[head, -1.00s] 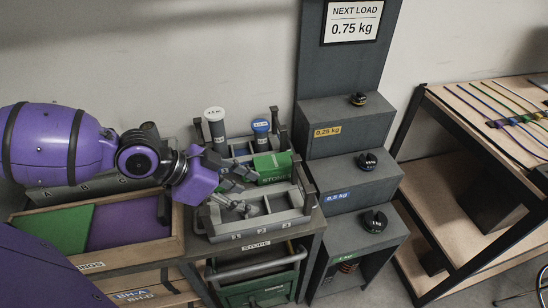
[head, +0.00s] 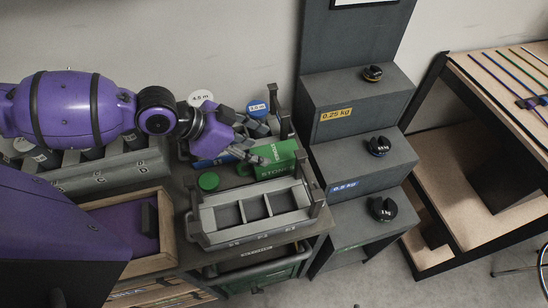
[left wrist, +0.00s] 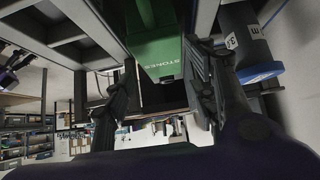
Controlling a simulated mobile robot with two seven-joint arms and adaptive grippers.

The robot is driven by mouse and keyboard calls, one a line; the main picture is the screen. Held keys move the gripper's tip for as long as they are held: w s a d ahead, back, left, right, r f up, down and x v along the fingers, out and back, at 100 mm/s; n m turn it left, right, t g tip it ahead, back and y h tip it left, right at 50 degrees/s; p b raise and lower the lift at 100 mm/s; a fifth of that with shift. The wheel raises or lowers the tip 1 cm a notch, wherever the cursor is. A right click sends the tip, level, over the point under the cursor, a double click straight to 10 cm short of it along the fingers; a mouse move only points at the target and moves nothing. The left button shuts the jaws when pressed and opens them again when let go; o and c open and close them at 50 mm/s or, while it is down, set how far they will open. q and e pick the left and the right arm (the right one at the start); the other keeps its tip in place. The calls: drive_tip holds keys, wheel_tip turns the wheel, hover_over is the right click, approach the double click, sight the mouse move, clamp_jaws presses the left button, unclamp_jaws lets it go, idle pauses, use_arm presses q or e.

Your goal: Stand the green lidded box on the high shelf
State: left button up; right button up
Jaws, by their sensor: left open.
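The green box (head: 278,157), marked STONES, stands behind the grey divided tray in the head view. My left gripper (head: 254,145) is at its left side, with fingers spread and nothing held. In the left wrist view the green box (left wrist: 154,45) shows between and beyond the open fingers; I cannot tell whether they touch it. My right gripper is not in view. A wooden rack (head: 500,75) at the right has an upper board and a lower board; I cannot tell whether its upper board is the high shelf.
The grey divided tray (head: 256,220) with upright end posts stands in front of the box. Bottles with white and blue tops (head: 257,107) stand close behind the gripper. A stepped grey stand (head: 355,110) with black weights rises at the right.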

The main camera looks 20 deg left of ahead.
sight(272, 153)
use_arm(q)
drive_tip(key=shift+p+x, duration=0.3)
drive_tip(key=shift+x, duration=3.2)
drive_tip(key=shift+a+f, duration=0.1)
drive_tip(key=shift+a, duration=0.05)
drive_tip(key=shift+c, duration=0.2)
drive_tip(key=c, duration=0.8)
drive_tip(key=shift+c, duration=1)
